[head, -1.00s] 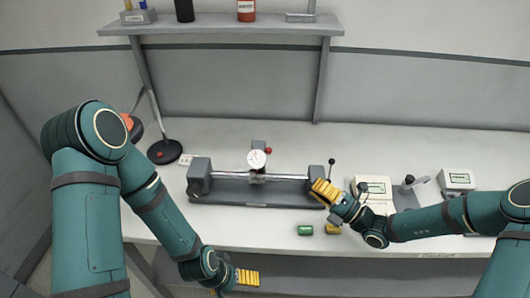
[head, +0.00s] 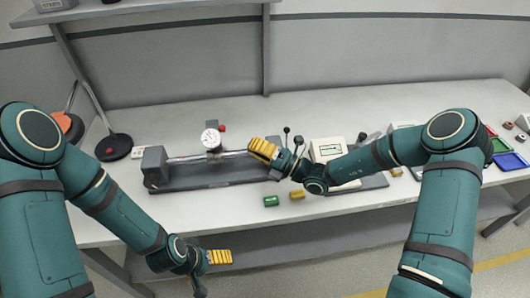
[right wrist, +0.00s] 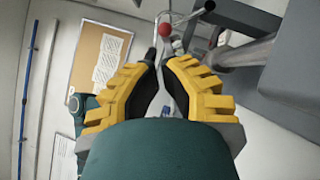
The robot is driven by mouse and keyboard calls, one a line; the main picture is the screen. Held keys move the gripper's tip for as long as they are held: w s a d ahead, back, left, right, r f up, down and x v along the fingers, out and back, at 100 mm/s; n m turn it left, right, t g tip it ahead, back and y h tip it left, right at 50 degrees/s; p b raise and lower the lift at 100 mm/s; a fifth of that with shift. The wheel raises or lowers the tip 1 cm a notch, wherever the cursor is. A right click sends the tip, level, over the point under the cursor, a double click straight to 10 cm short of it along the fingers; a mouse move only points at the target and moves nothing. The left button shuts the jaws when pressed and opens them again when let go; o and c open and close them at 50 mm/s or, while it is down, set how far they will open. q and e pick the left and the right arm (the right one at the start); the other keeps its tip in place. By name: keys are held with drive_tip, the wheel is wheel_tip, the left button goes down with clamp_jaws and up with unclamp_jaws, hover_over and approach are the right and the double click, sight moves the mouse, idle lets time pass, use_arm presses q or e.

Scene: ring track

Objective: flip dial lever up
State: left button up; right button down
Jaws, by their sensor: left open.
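The dial gauge (head: 210,138) has a white round face and stands on the bar of a grey fixture (head: 205,180) on the bench. A red ball (head: 222,128) sits at its upper right. It is likely the lever's tip. It also shows in the right wrist view (right wrist: 165,30), on a thin rod just beyond the fingertips. My right gripper (head: 262,148) is at the fixture's right end, right of the dial, and hides part of that end. Its yellow fingers (right wrist: 160,62) are apart, with the red ball outside them. My left gripper (head: 222,257) is open and empty, low in front of the bench.
Black-knobbed levers (head: 287,130) stand just right of my right gripper, near a white box (head: 328,148). Green (head: 271,201) and yellow (head: 297,194) cylinders lie in front of the fixture. A black-based stand (head: 113,147) is at left. The bench behind the fixture is clear.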

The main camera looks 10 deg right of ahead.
sight(223, 128)
drive_tip(key=b+x, duration=0.1)
drive_tip(key=x, duration=0.7)
drive_tip(key=shift+a, duration=0.1)
